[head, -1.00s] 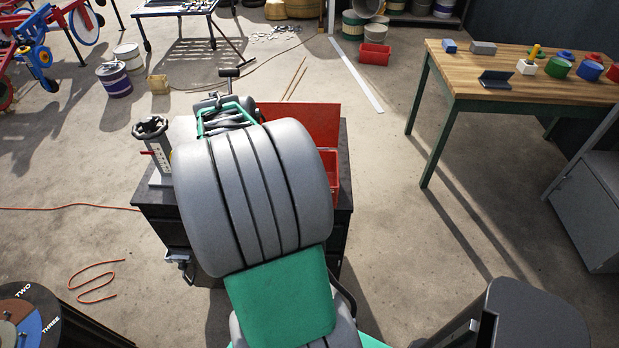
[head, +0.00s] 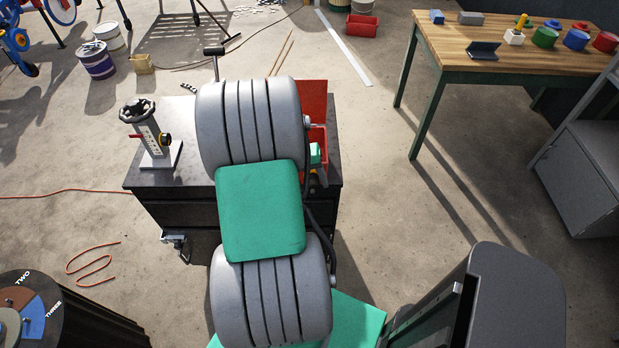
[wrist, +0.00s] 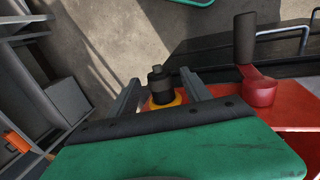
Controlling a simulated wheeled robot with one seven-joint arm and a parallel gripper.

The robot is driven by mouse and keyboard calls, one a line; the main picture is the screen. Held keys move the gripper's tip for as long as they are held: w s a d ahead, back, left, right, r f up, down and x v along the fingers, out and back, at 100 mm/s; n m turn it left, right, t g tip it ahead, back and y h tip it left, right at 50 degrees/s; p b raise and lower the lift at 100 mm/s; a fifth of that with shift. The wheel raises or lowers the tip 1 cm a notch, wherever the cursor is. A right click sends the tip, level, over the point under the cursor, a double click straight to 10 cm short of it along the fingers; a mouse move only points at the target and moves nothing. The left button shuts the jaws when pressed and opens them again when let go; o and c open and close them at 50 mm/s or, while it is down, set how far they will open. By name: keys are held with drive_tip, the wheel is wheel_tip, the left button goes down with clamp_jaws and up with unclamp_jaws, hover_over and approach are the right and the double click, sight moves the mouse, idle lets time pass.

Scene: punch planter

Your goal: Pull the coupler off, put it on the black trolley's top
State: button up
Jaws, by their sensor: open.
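In the wrist view, a dark stepped cylinder, which looks like the coupler (wrist: 160,84), stands on a yellow ring on a red body (wrist: 224,94). My gripper (wrist: 159,77) is open, with one grey finger on each side of the cylinder; I cannot tell whether either finger touches it. In the head view, my grey and green arm hides the coupler and most of the gripper. The black trolley (head: 185,180) stands in front of me, with bare dark top at its left front.
A grey stand with a black knob (head: 137,110) is at the trolley top's left. A red crank with a black grip (wrist: 246,40) stands right of the coupler. A wooden-topped table (head: 500,62) is at right.

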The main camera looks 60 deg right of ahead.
clamp_jaws()
idle(1.0)
